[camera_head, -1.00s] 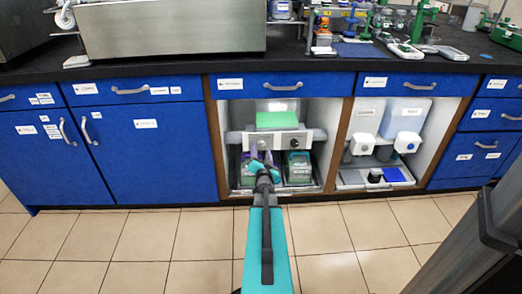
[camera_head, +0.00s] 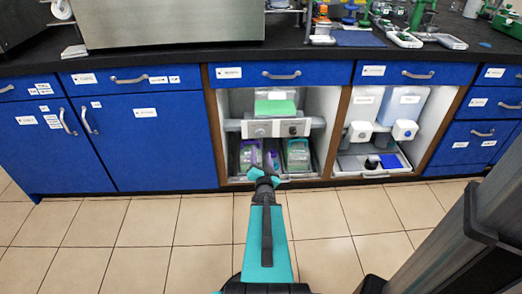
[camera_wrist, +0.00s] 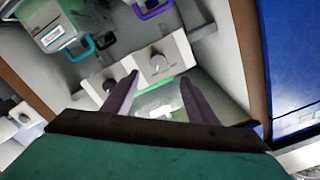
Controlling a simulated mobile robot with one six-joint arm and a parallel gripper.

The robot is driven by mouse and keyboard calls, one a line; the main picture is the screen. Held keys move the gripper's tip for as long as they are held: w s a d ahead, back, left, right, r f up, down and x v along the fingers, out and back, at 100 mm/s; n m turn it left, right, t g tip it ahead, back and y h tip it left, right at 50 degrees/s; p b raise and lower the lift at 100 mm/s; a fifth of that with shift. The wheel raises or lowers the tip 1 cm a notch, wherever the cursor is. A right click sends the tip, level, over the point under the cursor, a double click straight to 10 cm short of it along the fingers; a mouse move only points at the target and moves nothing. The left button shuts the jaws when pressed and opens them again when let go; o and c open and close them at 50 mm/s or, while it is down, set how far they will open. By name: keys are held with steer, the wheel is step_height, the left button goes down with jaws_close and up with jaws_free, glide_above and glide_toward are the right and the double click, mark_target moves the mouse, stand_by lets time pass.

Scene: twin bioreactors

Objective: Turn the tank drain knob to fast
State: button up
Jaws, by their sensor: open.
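A pale panel (camera_head: 276,128) with two round knobs sits in the open cabinet bay. The left knob (camera_head: 260,132) has a pale face and the right knob (camera_head: 292,130) looks darker; their labels are too small to read. My gripper (camera_head: 264,168) is in front of and below the panel in the head view. In the wrist view, turned upside down, my gripper (camera_wrist: 160,74) is open and empty. Its two fingers straddle the line of sight to one knob (camera_wrist: 158,62), which appears just beyond the fingertips. The other knob (camera_wrist: 108,85) is beyond the left finger. Neither knob appears gripped.
A tank with a green front (camera_head: 275,106) stands above the panel. Below it are two green-grey containers, one with a purple handle (camera_wrist: 152,8), one with a teal handle (camera_wrist: 82,48). Wooden bay walls flank them. Blue doors (camera_head: 150,150) are to the left; the tiled floor is clear.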

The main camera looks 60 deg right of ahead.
steer(key=shift+s+a, duration=0.3)
steer(key=shift+a, duration=0.1)
stand_by(0.3)
